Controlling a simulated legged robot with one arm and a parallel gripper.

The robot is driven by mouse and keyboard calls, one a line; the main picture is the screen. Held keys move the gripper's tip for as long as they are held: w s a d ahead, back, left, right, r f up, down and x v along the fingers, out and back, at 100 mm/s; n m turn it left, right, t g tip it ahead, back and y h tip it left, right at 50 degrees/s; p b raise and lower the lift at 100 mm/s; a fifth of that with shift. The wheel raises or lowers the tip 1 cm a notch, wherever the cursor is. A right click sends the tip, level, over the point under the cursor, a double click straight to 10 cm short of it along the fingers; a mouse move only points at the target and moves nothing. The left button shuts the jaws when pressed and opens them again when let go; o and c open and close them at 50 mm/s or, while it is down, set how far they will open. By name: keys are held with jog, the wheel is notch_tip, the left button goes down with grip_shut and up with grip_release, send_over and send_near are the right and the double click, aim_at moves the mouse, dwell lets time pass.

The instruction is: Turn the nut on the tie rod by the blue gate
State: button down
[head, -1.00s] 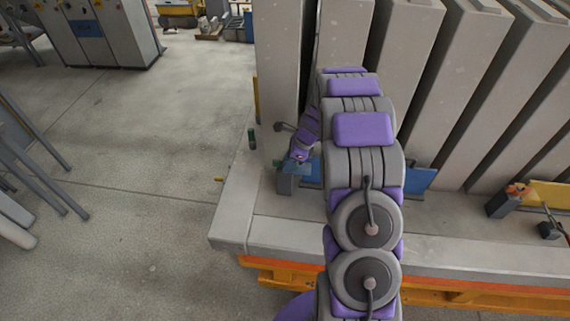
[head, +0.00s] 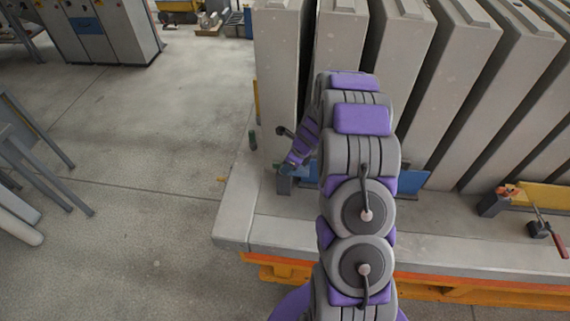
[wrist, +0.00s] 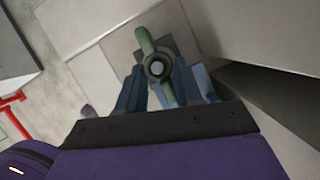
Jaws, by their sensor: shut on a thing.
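The green wing nut (wrist: 144,41) sits around the round end of the tie rod (wrist: 157,69) in the wrist view. My gripper (wrist: 158,77) is shut on the nut, one blue finger on each side; one wing points up and the other runs down between the fingers. In the head view, my gripper (head: 287,171) is low at the left end of the blue gate (head: 412,181), above a dark grey block (head: 284,186). My arm hides the middle of the gate, and the nut is too small to make out there.
Tall grey concrete panels (head: 400,50) stand in a row behind the gate. A grey ledge (head: 300,231) with an orange base runs in front. A yellow gate (head: 545,195) and a red-handled clamp (head: 548,234) are at right. The floor at left is clear near the ledge.

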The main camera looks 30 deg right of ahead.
jog(key=shift+w+r, duration=0.1)
jog(key=shift+a+r+p, duration=0.1)
jog(key=shift+r+p, duration=0.05)
jog(key=shift+p, duration=0.3)
jog(key=shift+r+m+t+p, duration=0.15)
jog(key=shift+m+t+p, duration=0.15)
jog(key=shift+m+p, duration=0.65)
jog(key=shift+a+m+h+p, duration=0.1)
jog(key=shift+m+h+p, duration=0.4)
jog(key=shift+m+p, duration=0.2)
jog(key=shift+f, duration=0.35)
jog(key=shift+a+r+m+h+p, duration=0.1)
jog(key=shift+a+m+h+p, duration=0.2)
jog(key=shift+m+p, duration=0.8)
jog(key=shift+m, duration=0.15)
jog(key=shift+d+f+m+h, duration=0.15)
jog(key=shift+f+m+h, duration=0.15)
jog(key=shift+m, duration=0.3)
